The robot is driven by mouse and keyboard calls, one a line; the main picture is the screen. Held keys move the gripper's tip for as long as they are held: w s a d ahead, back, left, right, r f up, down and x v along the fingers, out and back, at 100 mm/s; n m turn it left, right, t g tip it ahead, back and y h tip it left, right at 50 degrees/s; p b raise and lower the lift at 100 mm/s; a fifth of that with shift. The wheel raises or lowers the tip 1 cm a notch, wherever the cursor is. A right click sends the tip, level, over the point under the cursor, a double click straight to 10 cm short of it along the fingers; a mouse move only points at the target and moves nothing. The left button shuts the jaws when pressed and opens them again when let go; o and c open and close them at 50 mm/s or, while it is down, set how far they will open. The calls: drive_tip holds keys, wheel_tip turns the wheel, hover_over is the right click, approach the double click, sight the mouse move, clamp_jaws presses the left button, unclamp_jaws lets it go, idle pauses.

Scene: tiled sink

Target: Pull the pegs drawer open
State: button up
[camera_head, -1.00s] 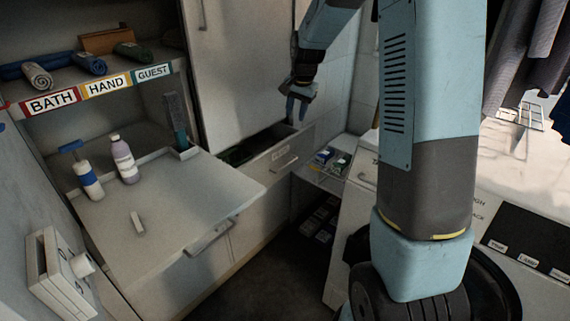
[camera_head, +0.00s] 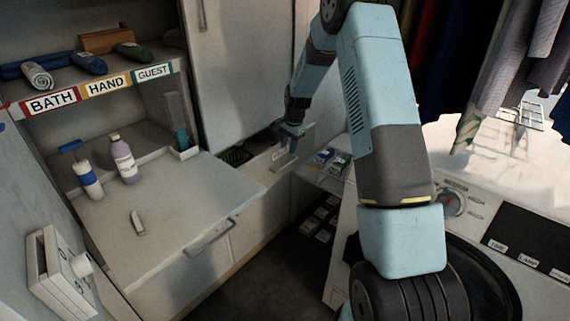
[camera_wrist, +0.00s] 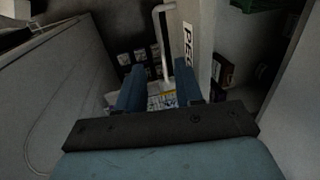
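The pegs drawer (camera_head: 262,172) sits below the tall white cabinet door in the head view. It stands partly out, with its dark inside showing behind its front. In the wrist view its pale front (camera_wrist: 206,25) carries a label (camera_wrist: 188,46) reading "PEG", partly cut off. A light bar handle (camera_wrist: 163,42) stands off that front. My gripper (camera_head: 290,138) is at the drawer front in the head view and covers part of it. In the wrist view my gripper (camera_wrist: 160,88) is open, its two blue fingers apart, with the handle's lower end between them in the picture. Contact cannot be told.
Another drawer or counter front with a handle (camera_head: 212,238) is nearer, left of the pegs drawer. A shelf with small boxes (camera_head: 331,160) is to the right. A white machine with a dial (camera_head: 452,203) stands at the right. Dark floor lies between.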

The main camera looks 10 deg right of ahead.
approach(285, 162)
drive_tip(key=s+a+f, duration=0.1)
drive_tip(key=f, duration=0.1)
drive_tip(key=s+f, duration=0.1)
drive_tip(key=s, duration=0.1)
drive_tip(key=s+a+f, duration=0.1)
drive_tip(key=f, duration=0.1)
drive_tip(key=shift+s+a+f, duration=0.15)
drive_tip(key=shift+a+f, duration=0.2)
clamp_jaws()
idle(1.0)
